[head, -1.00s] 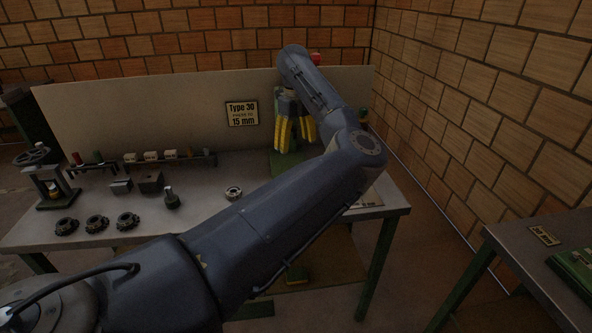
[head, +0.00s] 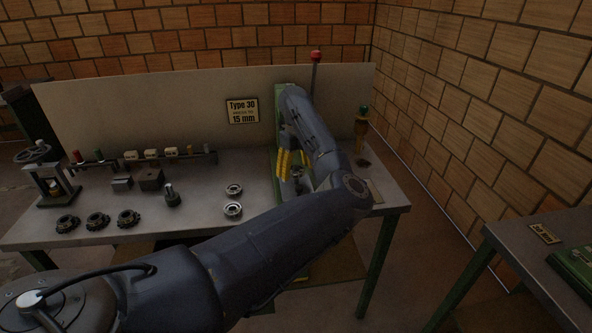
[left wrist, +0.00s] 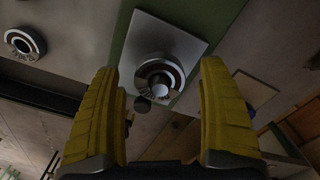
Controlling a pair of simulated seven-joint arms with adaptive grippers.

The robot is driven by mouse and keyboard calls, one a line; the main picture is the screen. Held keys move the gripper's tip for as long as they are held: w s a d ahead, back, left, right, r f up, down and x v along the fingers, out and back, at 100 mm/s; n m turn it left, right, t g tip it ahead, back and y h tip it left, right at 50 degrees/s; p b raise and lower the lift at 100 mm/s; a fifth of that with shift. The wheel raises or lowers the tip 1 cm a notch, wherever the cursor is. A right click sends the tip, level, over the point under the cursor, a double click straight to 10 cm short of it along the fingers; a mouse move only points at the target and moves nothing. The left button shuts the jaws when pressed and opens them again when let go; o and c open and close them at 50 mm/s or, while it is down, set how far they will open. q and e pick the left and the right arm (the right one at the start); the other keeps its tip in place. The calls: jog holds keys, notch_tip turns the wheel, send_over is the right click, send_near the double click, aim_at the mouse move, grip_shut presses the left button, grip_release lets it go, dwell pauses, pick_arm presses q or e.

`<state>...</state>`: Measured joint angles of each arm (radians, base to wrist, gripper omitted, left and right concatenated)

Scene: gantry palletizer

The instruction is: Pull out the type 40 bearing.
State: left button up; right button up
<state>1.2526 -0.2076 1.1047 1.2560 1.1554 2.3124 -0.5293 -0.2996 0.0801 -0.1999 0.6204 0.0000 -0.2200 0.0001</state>
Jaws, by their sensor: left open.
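My left gripper (head: 290,170) is over the green press area at the right of the bench, its yellow fingers pointing down. In the left wrist view the gripper (left wrist: 160,68) is open, with nothing gripped. A round metal bearing (left wrist: 160,76) on a pale square plate (left wrist: 187,41) shows between the fingers. Two loose bearings (head: 234,190) (head: 233,210) lie on the bench left of the gripper; one bearing (left wrist: 25,44) also shows in the left wrist view. No type 40 marking is legible. My right gripper is not in view.
A sign (head: 242,111) reads "Type 30", "15 mm". Three dark flanged parts (head: 97,221) lie at the front left of the bench, near a small hand press (head: 48,180). A red-knobbed rod (head: 316,57) and green-topped post (head: 361,120) stand by my arm.

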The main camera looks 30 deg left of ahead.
pick_arm(q)
jog(key=shift+c, duration=0.5)
jog(key=c, duration=1.4)
jog(key=shift+r, duration=2)
jog(key=shift+r, duration=0.1)
jog(key=shift+r, duration=4)
